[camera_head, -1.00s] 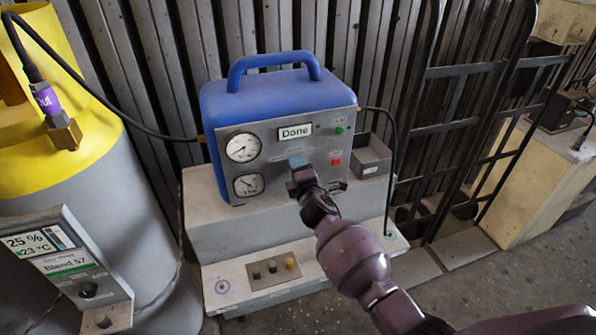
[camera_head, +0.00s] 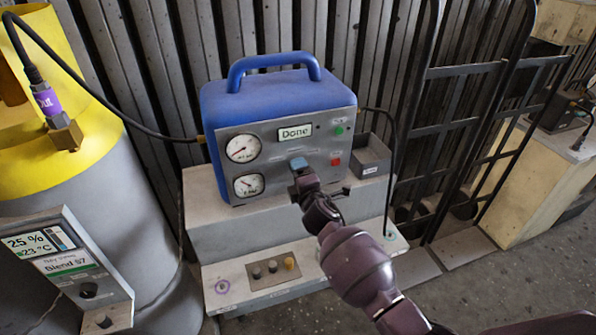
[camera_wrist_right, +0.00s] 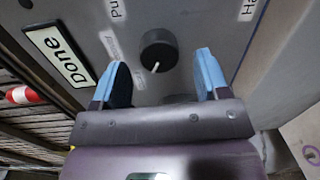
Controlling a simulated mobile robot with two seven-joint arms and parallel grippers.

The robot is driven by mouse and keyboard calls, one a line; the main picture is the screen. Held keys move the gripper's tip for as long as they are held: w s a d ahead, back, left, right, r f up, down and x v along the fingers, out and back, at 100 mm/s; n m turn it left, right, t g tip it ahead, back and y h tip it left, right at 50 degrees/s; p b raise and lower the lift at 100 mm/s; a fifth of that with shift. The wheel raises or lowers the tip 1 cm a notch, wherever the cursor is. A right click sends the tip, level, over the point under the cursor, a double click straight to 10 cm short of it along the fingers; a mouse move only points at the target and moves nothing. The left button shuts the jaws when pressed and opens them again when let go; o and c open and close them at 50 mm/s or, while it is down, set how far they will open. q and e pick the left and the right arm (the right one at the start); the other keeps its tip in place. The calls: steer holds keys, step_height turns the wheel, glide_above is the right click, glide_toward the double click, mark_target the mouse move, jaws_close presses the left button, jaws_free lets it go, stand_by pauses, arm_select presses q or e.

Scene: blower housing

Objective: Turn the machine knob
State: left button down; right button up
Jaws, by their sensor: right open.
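The blue machine (camera_head: 265,95) stands on a grey stepped stand, with a grey front panel and a display reading "Done" (camera_head: 295,132). The round dark knob (camera_wrist_right: 158,50) with a pale pointer line shows on the panel in the right wrist view; in the head view my gripper hides it. My right gripper (camera_head: 299,164) is in front of the panel, below the display. In the wrist view its blue fingers (camera_wrist_right: 161,75) are open, one on each side of the knob with gaps between, and the knob is not gripped. My left gripper is out of view.
Two round gauges (camera_head: 243,148) sit left on the panel; green and red buttons (camera_head: 336,158) sit right. A grey open box (camera_head: 370,155) stands beside the machine. A lower ledge carries small knobs (camera_head: 272,267). A grey-yellow tank (camera_head: 150,215) is left, a black hand truck (camera_head: 465,70) right.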

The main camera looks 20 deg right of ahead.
steer(key=s, duration=0.9)
steer(key=shift+r+p, duration=0.3)
steer(key=s+d+f+m+g, duration=0.2)
steer(key=s+f+m, duration=0.2)
steer(key=s+m, duration=0.2)
steer(key=s+d+f+m+g, duration=0.1)
steer(key=s+d+f+m, duration=0.2)
steer(key=s, duration=0.8)
steer(key=s+d+f+m+g, duration=0.2)
steer(key=s+d+f+m, duration=0.1)
steer(key=s+f+m, duration=0.3)
steer(key=s+m, duration=0.2)
steer(key=s, duration=0.1)
steer(key=shift+s+f+m+g, duration=0.2)
steer(key=shift+s+m+g, duration=0.1)
steer(key=shift+m, duration=0.1)
stand_by(0.5)
